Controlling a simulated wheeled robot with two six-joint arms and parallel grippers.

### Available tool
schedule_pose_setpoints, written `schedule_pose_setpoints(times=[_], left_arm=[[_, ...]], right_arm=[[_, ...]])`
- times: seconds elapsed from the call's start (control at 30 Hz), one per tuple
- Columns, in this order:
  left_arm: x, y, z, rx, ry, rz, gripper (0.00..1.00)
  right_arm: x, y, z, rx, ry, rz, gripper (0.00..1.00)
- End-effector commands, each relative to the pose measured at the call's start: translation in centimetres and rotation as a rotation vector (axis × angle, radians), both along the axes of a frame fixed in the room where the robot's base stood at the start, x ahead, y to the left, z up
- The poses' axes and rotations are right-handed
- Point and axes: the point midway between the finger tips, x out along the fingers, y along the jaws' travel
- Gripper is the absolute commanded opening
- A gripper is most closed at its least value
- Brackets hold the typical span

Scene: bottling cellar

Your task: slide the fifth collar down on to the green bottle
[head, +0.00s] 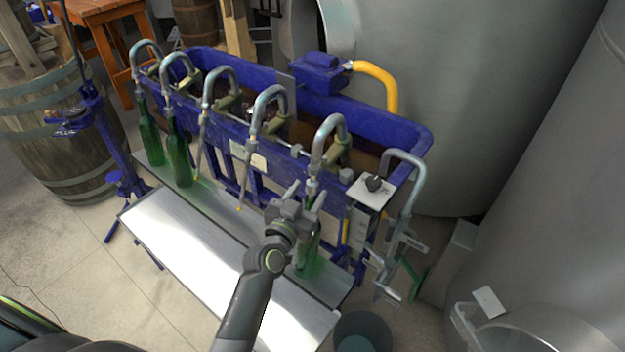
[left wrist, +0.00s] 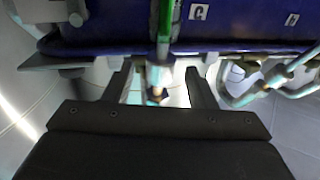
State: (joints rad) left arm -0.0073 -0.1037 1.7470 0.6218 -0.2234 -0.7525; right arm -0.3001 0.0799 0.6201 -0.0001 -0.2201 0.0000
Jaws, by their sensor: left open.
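My left gripper (head: 312,197) is open at the collar's height. My right gripper is not in view.
The blue trough (head: 412,136) with its row of bent spouts stands behind. Two more green bottles, one (head: 151,138) and another (head: 180,163), stand under the left spouts. A bright metal shelf (head: 200,250) lies in front. A bucket (head: 363,330) stands at the bottom.

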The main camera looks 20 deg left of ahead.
Motion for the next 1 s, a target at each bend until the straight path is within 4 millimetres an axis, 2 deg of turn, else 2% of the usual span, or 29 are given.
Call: schedule_pose_setpoints(times=[0.1,0.3,0.67,0.9,1.0], left_arm=[[1.5,-0.2,0.2,0.002,0.000,-0.001,0.51],[2.9,-0.4,0.1,0.001,-0.001,0.000,0.51],[3.2,-0.4,0.0,0.000,0.000,0.000,0.51],[3.2,-0.4,0.0,0.000,0.000,0.000,0.22],[3.2,-0.4,0.0,0.000,0.000,0.000,0.22]], right_arm=[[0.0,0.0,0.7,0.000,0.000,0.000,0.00],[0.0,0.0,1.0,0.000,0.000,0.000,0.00],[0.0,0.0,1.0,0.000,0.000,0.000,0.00],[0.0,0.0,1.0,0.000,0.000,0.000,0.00],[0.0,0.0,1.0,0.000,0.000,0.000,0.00]])
